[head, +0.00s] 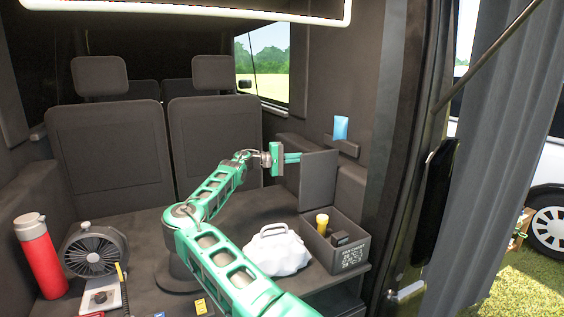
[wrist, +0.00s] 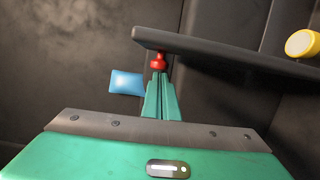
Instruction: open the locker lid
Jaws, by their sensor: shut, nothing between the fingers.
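The locker (head: 362,254) is a dark grey box at the right end of the dark surface in the head view. Its lid (head: 319,180) stands upright at the box's back left, so the inside shows. In the wrist view the lid (wrist: 235,52) is a dark bar running to the right, with a red knob (wrist: 159,62) at its left end. My gripper (head: 299,158) is at the lid's upper left edge, shut and empty. In the wrist view its closed green fingertips (wrist: 158,76) are just below the red knob; I cannot tell whether they touch it.
A yellow-topped item (head: 322,222) and a dark item stand in the locker. A white bag (head: 277,250) sits left of it. A blue item (head: 340,128) is on the wall ledge behind. A red bottle (head: 40,257) and a fan (head: 94,252) stand far left.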

